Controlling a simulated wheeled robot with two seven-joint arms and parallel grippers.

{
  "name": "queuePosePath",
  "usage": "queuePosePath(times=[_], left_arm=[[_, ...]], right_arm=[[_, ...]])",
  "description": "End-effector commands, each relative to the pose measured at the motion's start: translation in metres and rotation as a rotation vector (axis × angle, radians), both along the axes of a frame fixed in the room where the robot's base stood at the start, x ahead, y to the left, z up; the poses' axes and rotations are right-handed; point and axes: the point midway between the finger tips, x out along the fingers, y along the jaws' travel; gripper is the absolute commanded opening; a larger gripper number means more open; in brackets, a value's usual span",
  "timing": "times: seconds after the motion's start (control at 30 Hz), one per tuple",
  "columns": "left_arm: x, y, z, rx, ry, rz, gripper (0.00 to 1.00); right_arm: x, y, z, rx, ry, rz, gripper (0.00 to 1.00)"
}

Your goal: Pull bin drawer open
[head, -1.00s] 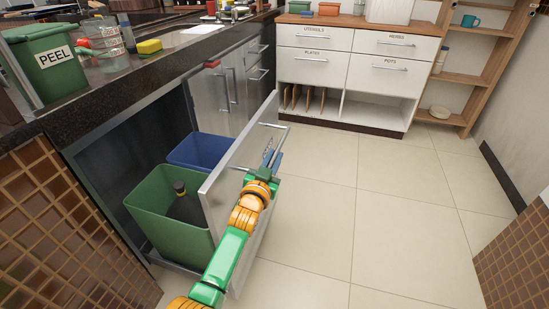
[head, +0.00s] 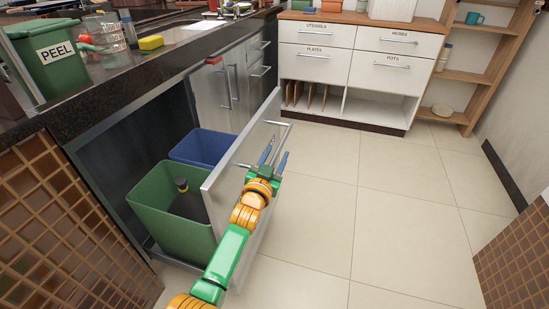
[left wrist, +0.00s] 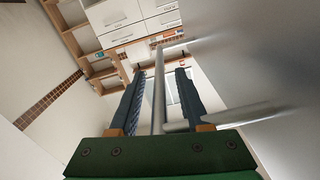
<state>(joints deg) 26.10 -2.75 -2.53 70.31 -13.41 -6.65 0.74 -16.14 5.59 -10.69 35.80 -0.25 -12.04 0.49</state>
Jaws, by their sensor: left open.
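The bin drawer's grey front panel (head: 222,184) stands well out from the counter. A green bin (head: 170,222) and a blue bin (head: 203,148) sit behind it. The drawer's metal bar handle (head: 281,123) is on the panel's outer face. My left gripper (head: 276,150) is open at the handle. In the left wrist view the handle bar (left wrist: 158,100) runs between the two spread fingers, with gaps on both sides. My right gripper is in neither view.
The dark counter (head: 110,112) holds a green PEEL container (head: 52,62) and a yellow sponge (head: 151,43). White drawers (head: 313,67) and a wooden shelf (head: 467,79) stand at the back. The tiled floor (head: 390,210) right of the drawer is clear.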

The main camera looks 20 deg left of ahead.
Motion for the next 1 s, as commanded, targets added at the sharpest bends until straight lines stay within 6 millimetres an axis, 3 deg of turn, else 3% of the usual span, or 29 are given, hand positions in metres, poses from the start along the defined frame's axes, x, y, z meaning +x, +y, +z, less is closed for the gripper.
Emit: queuePosePath(times=[0.2, 0.4, 0.9, 0.97, 1.0], left_arm=[[-0.035, 0.001, 0.003, 0.000, 0.003, 0.000, 0.47], [-0.063, 0.002, 0.001, 0.001, 0.003, 0.001, 0.47], [-0.069, 0.002, -0.001, 0.000, 0.003, 0.000, 0.47], [-0.070, 0.002, -0.010, 0.000, 0.025, -0.002, 0.47], [-0.073, 0.001, -0.025, 0.000, 0.060, -0.006, 0.47]], right_arm=[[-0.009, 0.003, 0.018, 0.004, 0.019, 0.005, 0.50], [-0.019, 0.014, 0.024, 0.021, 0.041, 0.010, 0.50], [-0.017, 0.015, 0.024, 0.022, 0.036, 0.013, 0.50], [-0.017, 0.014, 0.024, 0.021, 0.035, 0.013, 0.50], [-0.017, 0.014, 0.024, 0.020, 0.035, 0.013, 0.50]])
